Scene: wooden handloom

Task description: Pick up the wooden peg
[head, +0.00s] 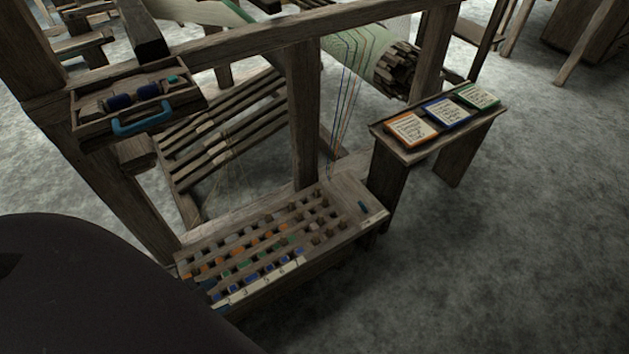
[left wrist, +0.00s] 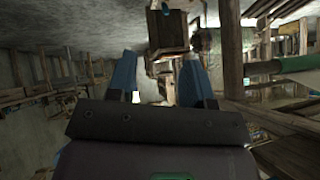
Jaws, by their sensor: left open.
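A slotted wooden peg board (head: 345,190) sits low at the front of the loom in the head view. Rows of small pegs stand in it, with orange, green, blue and plain brown ends. A small dark blue-ended piece (head: 362,206) is on the bare right end of the board. I cannot tell which piece is the wooden peg. In the left wrist view my left gripper (left wrist: 159,78) has its two blue fingers spread apart, with nothing visible between them. No peg can be made out in that view. My right gripper is not in view.
A wooden tray with a blue handle (head: 143,122) holds blue spools on the loom's left. A small side table (head: 452,142) carries orange, blue and green cards. A loom post (head: 303,115) rises behind the board. The floor (head: 480,270) at right is clear.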

